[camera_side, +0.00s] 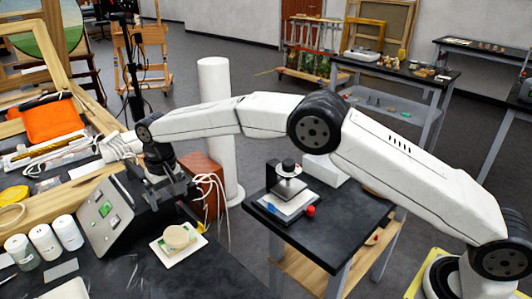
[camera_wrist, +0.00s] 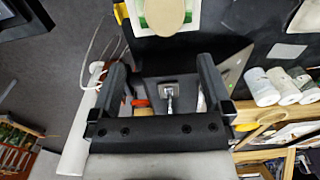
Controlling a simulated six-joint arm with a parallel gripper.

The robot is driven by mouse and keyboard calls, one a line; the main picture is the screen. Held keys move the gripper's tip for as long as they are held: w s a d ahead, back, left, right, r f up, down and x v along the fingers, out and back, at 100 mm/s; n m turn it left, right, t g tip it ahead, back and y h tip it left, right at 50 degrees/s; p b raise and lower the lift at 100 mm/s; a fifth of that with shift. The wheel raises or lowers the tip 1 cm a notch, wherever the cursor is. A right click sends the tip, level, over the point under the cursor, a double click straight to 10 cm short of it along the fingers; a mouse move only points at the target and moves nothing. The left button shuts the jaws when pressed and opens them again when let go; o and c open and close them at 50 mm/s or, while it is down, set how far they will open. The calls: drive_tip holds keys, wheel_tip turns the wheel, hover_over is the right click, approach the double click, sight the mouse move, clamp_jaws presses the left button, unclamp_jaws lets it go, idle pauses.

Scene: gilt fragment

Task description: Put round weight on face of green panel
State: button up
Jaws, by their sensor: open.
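The round weight, a pale beige disc (camera_side: 176,236), lies flat on a small panel (camera_side: 160,246) on the dark table. In the wrist view the disc (camera_wrist: 165,14) is at the top edge, partly cut off. The panel (camera_wrist: 193,26) shows a white border and a green face around the disc. My gripper (camera_side: 172,190) is above the table, behind the panel in the side view and apart from the disc. In the wrist view my gripper (camera_wrist: 162,75) has its fingers spread with nothing held between them.
White jars (camera_side: 46,241) are further left. White cables (camera_side: 212,185) hang near a reddish-brown box (camera_side: 200,172) behind. A side table (camera_side: 330,210) holds a small black device.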

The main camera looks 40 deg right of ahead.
drive_tip(key=s+d+r, duration=0.2)
drive_tip(key=s+d, duration=0.2)
drive_tip(key=d, duration=0.4)
drive_tip(key=s+d+f+t, duration=0.1)
drive_tip(key=s+d, duration=0.6)
drive_tip(key=s, duration=0.6)
drive_tip(key=s+d+f+t, duration=0.1)
drive_tip(key=s+d, duration=0.6)
drive_tip(key=s, duration=0.6)
drive_tip(key=shift+d+t, duration=0.3)
drive_tip(key=shift+d, duration=0.1)
drive_tip(key=shift+s, duration=0.1)
